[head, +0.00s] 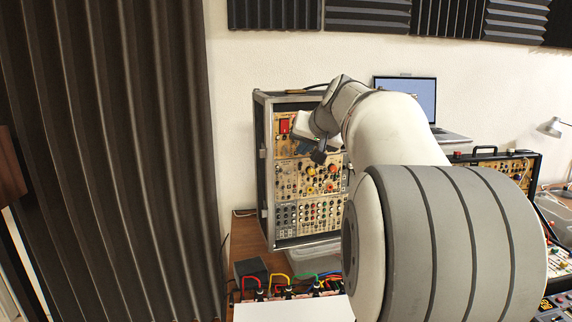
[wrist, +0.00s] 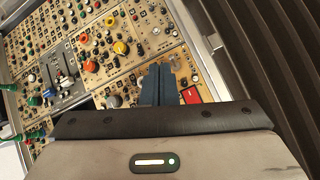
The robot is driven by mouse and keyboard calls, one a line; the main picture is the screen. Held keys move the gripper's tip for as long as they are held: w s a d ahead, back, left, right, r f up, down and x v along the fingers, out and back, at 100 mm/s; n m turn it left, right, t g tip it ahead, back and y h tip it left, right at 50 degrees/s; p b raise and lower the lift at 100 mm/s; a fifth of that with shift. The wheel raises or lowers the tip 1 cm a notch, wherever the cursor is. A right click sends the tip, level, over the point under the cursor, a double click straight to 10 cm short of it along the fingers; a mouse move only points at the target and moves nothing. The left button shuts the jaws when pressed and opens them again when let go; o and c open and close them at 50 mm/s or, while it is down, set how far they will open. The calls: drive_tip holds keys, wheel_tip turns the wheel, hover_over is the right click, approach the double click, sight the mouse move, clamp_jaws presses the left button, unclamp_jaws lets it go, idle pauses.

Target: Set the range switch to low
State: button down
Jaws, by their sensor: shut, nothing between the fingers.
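My gripper (wrist: 158,70) shows two blue-grey fingers side by side, shut and empty, in front of the tan control panel (wrist: 148,50). A red rectangular part (wrist: 191,95) sits just right of the fingers in the wrist view; it also shows at the upper left of the panel in the head view (head: 284,126). The panel is in a tall dark-framed rack (head: 262,170). Many small knobs and switches cover it; I cannot tell which is the range switch, nor its setting. The fingers hide part of the panel, and I cannot tell whether they touch it.
In the wrist view an orange knob (wrist: 110,22) and a yellow knob (wrist: 120,47) stand out from the panel. A dark ribbed curtain (head: 110,160) hangs left of the rack. A laptop (head: 408,98) stands behind my arm. Coloured cables (head: 305,281) and a black box (head: 251,270) lie in front.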

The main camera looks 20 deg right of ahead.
sight(288, 172)
drive_tip(key=shift+d, duration=0.1)
drive_tip(key=x, duration=1)
drive_tip(key=shift+s+d+f+p, duration=0.1)
drive_tip(key=shift+p, duration=0.2)
drive_tip(key=shift+f+b, duration=0.1)
drive_tip(key=shift+b, duration=0.2)
drive_tip(key=shift+a+f+b, duration=0.1)
drive_tip(key=shift+a+b, duration=0.1)
drive_tip(key=shift+b, duration=0.2)
drive_tip(key=shift+a+f+b, duration=0.1)
drive_tip(key=shift+b, duration=0.3)
drive_tip(key=shift+s+d+t+b, duration=0.2)
drive_tip(key=shift+d+t+b, duration=0.15)
drive_tip(key=shift+b, duration=0.35)
